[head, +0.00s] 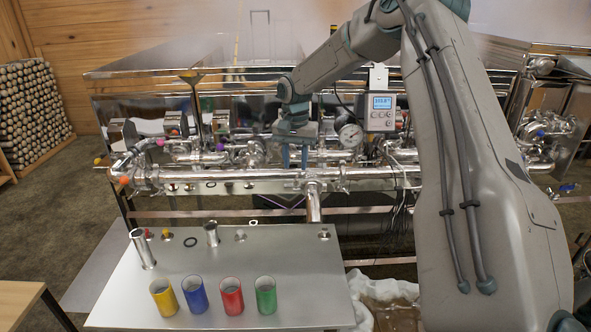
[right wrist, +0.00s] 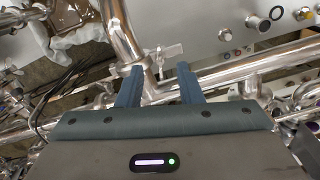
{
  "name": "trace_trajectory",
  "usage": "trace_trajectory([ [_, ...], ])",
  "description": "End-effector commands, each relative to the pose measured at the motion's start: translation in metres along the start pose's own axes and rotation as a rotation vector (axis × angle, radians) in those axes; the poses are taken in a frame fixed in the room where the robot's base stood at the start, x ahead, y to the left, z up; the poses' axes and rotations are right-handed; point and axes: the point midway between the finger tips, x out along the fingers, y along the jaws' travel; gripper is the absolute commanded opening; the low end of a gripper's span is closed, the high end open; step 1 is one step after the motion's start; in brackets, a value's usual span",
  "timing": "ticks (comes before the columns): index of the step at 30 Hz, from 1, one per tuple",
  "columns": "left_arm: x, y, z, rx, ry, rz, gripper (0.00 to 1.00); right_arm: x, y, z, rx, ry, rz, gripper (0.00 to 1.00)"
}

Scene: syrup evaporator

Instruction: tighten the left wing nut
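My right gripper (head: 295,160) hangs fingers down at the steel pipework (head: 215,180) of the evaporator, above a branch pipe (head: 313,203). In the right wrist view my right gripper (right wrist: 160,80) is open, its two blue fingers apart with nothing held between them. A clamp with a small metal wing nut (right wrist: 170,51) sits on the pipe joint just beyond the fingertips, apart from them as far as I can see. Whether this is the left wing nut I cannot tell. Other pipe clamps are too small to read clearly. My left gripper is out of view.
A metal table (head: 305,280) stands in front, with yellow (head: 164,297), blue (head: 193,294), red (head: 231,297) and green (head: 265,295) cups. A dial gauge (head: 350,135) and a digital controller (head: 381,112) are close right of the gripper. Pipes crowd around it.

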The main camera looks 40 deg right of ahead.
Motion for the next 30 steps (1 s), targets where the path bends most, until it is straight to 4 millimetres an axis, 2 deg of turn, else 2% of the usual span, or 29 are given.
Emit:
trace_trajectory([
  [1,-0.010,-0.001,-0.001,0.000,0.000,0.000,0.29,0.006,0.001,0.001,0.000,-0.005,0.005,0.33],
  [9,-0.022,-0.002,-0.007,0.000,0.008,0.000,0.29,0.037,0.001,0.000,-0.001,-0.001,0.002,0.33],
  [19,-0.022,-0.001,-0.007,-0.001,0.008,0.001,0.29,0.042,0.001,0.000,-0.001,0.000,0.000,0.33],
  [20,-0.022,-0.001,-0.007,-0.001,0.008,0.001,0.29,0.042,0.001,0.000,-0.001,0.000,0.000,0.31],
  [24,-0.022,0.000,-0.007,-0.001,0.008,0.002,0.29,0.042,0.001,0.000,-0.001,0.000,0.000,0.04],
  [25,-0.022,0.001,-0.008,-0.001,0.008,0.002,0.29,0.042,0.001,0.000,-0.001,0.000,0.000,0.00],
  [30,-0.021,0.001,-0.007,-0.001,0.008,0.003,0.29,0.042,0.001,0.000,0.001,0.000,0.000,0.00],
])
